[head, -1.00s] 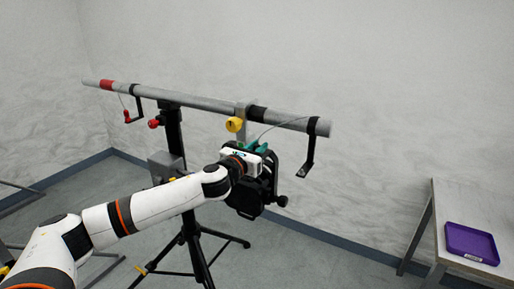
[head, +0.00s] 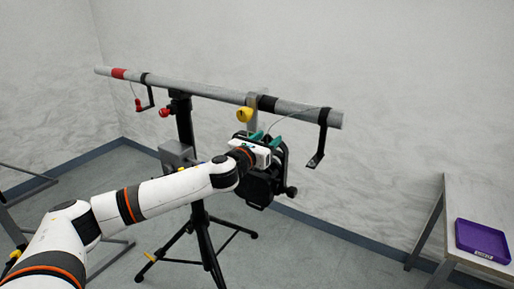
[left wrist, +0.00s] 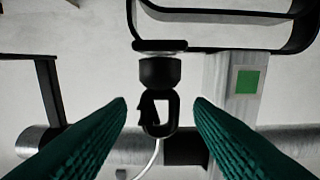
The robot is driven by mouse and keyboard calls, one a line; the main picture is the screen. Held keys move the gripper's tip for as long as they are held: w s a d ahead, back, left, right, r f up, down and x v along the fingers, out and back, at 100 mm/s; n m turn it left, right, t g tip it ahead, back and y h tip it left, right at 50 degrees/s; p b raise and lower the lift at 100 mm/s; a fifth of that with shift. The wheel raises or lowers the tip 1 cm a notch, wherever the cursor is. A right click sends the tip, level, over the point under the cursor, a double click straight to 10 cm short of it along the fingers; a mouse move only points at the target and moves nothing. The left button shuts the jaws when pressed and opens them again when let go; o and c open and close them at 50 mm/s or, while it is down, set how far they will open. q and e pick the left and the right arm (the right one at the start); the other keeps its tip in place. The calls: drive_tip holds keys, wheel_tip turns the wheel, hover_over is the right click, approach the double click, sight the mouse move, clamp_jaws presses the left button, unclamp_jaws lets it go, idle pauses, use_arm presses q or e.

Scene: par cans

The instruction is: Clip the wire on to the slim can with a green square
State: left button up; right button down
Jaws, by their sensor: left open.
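My left gripper (head: 266,139) is open, its green fingers in front of the bar beside a black can (head: 262,190). In the left wrist view, the clip (left wrist: 158,112) is black and sits between my left fingertips (left wrist: 161,103), with a gap on each side. A pale wire (left wrist: 151,155) runs from it; the wire shows thin and grey in the head view (head: 291,118). A green square (left wrist: 246,81) is on a grey upright strip (left wrist: 217,75) to the right of the clip. My left wrist hides part of the can.
A grey bar (head: 205,90) rests on a black tripod stand (head: 204,235). Black brackets hang from it at right (head: 320,148) and left (head: 148,96); a red clip (head: 138,103) hangs near the left one. A purple tray (head: 480,241) sits on a table at right.

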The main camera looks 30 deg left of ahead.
use_arm(q)
drive_tip(key=s+b, duration=0.3)
drive_tip(key=s, duration=0.8)
drive_tip(key=shift+s+a, duration=0.2)
idle(1.9)
